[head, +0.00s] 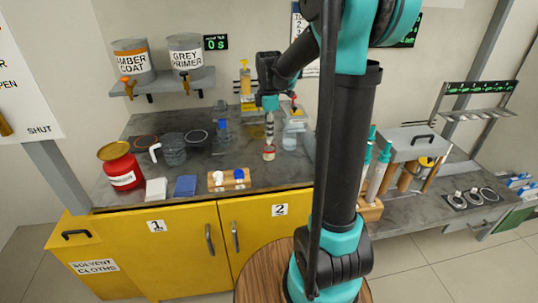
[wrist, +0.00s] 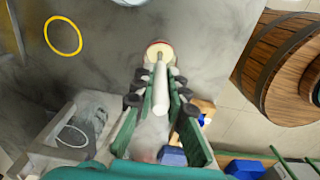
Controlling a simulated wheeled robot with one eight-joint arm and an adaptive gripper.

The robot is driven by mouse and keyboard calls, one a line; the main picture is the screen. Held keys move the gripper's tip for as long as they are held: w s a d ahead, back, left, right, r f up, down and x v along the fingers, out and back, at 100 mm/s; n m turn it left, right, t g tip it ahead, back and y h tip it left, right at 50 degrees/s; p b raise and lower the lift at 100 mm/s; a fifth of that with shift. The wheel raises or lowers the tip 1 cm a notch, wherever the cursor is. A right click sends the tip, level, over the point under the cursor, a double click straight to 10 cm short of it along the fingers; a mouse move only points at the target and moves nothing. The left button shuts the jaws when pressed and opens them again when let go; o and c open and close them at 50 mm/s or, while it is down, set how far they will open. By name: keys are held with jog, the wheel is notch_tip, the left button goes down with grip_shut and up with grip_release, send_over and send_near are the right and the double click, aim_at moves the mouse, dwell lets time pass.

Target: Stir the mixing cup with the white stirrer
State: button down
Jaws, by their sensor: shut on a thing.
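My gripper (head: 269,108) points down over the counter and is shut on the white stirrer (wrist: 161,90), a slim white rod between the fingers in the wrist view. A small pale cup with a red band (head: 269,153) stands on the counter right below; I take it as the mixing cup. In the wrist view the cup shows as a cream disc with a red rim (wrist: 158,49). The stirrer's far end meets this disc in the picture. I cannot tell whether the tip is inside the cup or above it.
A clear bottle (head: 290,136) stands right of the cup. A wooden block with white and blue pieces (head: 229,180) lies at front left. A round wooden top (wrist: 285,60) is off the counter.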

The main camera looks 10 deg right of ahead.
jog(key=shift+r, duration=2.9)
jog(key=shift+r, duration=0.1)
jog(key=shift+r, duration=2.4)
